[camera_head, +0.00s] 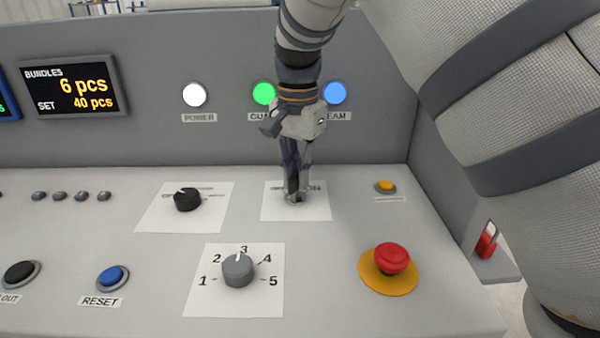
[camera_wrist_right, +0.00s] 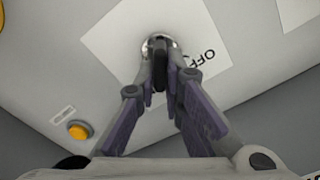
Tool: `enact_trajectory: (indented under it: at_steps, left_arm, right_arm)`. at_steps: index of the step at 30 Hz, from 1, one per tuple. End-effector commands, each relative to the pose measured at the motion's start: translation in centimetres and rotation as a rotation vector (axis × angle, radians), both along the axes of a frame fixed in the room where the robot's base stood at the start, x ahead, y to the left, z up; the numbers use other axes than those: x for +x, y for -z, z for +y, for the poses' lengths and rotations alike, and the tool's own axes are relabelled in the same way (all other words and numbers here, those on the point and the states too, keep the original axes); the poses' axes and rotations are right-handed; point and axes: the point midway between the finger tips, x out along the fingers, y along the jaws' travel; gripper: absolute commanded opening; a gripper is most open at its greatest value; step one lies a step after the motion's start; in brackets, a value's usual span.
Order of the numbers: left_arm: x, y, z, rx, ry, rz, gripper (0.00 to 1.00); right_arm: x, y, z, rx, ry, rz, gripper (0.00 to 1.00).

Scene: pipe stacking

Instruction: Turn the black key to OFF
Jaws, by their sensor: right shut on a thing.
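The black key (camera_wrist_right: 158,76) sits in a round metal switch (camera_wrist_right: 165,40) on a white label plate (camera_head: 270,208). My right gripper (camera_head: 296,183) points down onto it from above, and its fingers are shut on the key. In the right wrist view the gripper (camera_wrist_right: 160,68) has the key between its fingertips. The word OFF (camera_wrist_right: 198,58) shows beside the switch there. In the head view the fingers cover most of the key and label, with the end of ON just showing. The key's exact angle is hard to tell. My left gripper is not in view.
A black selector knob (camera_head: 187,200) is left of the key, and a grey numbered dial (camera_head: 238,270) is in front. A red emergency button (camera_head: 392,258) and a small yellow button (camera_head: 385,187) are to the right. White, green and blue lamps are lit on the upright panel behind.

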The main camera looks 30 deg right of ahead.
Motion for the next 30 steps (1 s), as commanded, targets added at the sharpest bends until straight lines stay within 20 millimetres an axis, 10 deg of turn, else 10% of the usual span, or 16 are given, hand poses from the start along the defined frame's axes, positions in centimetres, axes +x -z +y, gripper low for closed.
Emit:
enact_trajectory:
  at_steps: [30]
  left_arm:
    - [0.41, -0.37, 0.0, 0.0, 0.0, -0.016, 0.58]
  right_arm:
    - [0.52, 0.08, 0.61, 0.0, -0.954, 0.0, 0.0]
